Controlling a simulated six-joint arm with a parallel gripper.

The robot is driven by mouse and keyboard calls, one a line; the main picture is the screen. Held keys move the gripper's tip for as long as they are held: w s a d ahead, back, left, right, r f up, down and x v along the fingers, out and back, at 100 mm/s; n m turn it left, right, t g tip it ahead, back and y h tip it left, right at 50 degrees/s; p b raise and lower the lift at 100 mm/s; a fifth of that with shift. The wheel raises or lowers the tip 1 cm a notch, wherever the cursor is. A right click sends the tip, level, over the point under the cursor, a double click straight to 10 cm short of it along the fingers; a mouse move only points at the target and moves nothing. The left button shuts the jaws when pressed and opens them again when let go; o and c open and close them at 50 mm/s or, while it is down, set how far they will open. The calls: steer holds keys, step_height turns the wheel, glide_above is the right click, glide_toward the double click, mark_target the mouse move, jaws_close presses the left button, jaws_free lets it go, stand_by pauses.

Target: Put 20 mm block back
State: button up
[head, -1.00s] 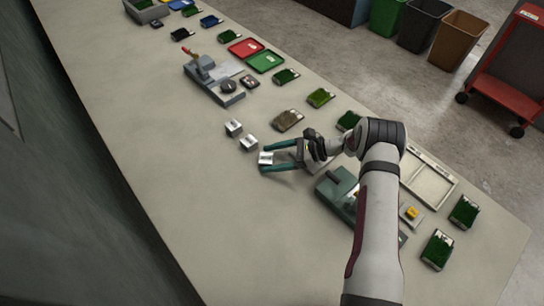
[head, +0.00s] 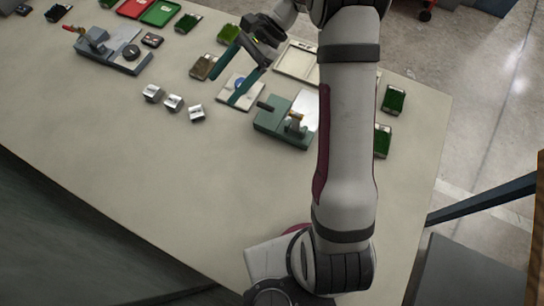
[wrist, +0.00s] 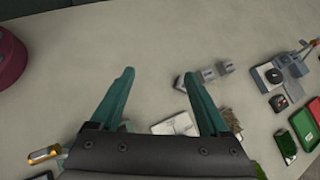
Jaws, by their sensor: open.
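Three silver metal blocks stand in a slanting row on the table: a left block (head: 152,93), a middle block (head: 173,103) and a right block (head: 196,112). I cannot tell by sight which is the 20 mm one. My gripper (head: 227,89) is open and empty, its teal fingers right of the row and over a white plate (head: 240,92). In the wrist view, the fingers (wrist: 160,75) are spread apart with bare table between the tips. Two blocks show there beyond the right finger (wrist: 208,74) (wrist: 227,67); the third is partly hidden by that finger.
A teal fixture (head: 271,124) stands right of the row, near my arm. A grey gauge stand (head: 118,58) is at upper left, with red (head: 133,8) and green trays (head: 160,13) behind. A pale frame (head: 296,60) and turf samples lie at the back. The front table is clear.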

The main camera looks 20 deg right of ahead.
steer(key=s+a+r+n+h, duration=0.1)
steer(key=s+r+n+h, duration=0.1)
steer(key=s+r, duration=0.3)
steer(key=s+r+n+h, duration=0.2)
steer(key=s+r, duration=0.1)
steer(key=s, duration=0.4)
steer(key=s+d+f+n+t+h, duration=0.1)
steer(key=s+n+h, duration=0.1)
steer(key=s, duration=0.5)
steer(key=s+d+f+n+h, duration=0.1)
steer(key=s+n+h, duration=0.1)
steer(key=s, duration=0.5)
steer(key=shift+s+d+t, duration=0.35)
steer(key=shift+d+t, duration=0.05)
